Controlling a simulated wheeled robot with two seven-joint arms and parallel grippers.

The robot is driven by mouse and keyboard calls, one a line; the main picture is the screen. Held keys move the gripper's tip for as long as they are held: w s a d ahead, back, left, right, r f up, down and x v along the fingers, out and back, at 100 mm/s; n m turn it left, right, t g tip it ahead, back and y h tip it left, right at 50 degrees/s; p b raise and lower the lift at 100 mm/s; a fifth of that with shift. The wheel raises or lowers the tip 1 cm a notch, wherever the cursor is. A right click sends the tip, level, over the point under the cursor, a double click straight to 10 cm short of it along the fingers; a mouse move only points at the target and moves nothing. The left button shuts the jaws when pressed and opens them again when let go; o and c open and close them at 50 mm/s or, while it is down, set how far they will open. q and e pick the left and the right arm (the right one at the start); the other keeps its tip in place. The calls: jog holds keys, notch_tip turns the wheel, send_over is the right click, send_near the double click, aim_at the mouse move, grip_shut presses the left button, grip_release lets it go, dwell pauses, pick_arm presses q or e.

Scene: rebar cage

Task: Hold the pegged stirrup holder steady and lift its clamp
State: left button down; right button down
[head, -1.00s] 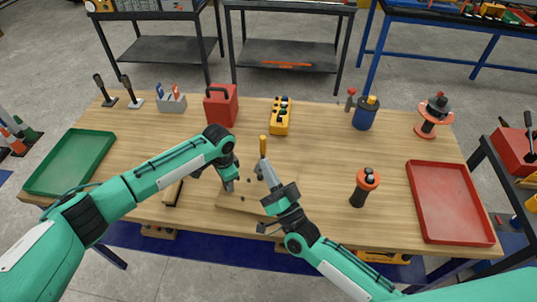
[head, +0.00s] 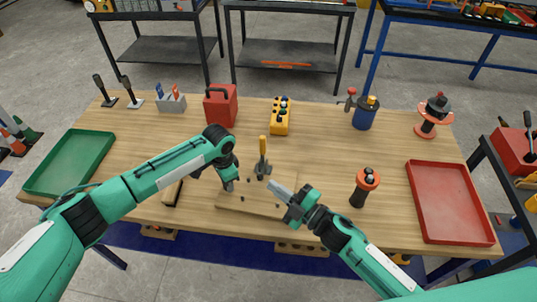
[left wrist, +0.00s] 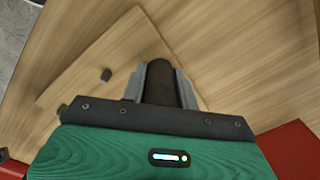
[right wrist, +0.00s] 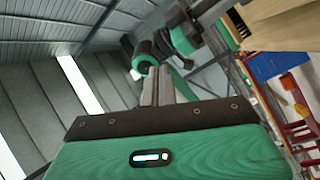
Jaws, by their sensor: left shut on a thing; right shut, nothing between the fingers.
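The holder is a flat wooden board (head: 240,207) with short dark pegs, lying near the front middle of the table. My left gripper (head: 229,186) is low over its left part. My right gripper (head: 275,185) is shut and empty, just right of and in front of the clamp, apart from the handle. The right wrist view shows no clamp.
A black post with an orange top (head: 367,180) stands right of my right gripper. A red tray (head: 416,200) is at right, a green tray (head: 50,185) at left. A dark-and-wood tool (head: 172,192) lies left of the board. Table behind the clamp is partly clear.

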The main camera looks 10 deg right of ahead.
jog(key=shift+w+d+f+n+t+h, duration=0.1)
jog(key=shift+w+d+f+n+h, duration=0.15)
jog(key=shift+d+n+h, duration=0.4)
jog(key=shift+w+d+f+n+t+h, duration=0.1)
jog(key=shift+w+d+f+n+h, duration=0.2)
jog(key=shift+d+n, duration=0.65)
jog(key=shift+w+d+f+n+t+h, duration=0.1)
jog(key=shift+w+d+f+n+h, duration=0.1)
jog(key=shift+d+n+h, duration=0.5)
jog(key=w+d+x, duration=0.1)
jog(key=d+x, duration=0.1)
jog(key=x, duration=1)
jog(key=shift+w, duration=0.65)
jog(key=shift+a+r, duration=0.2)
jog(key=shift+r, duration=0.05)
jog(key=shift+w+a+r+y, duration=0.25)
jog(key=shift+a+r, duration=0.1)
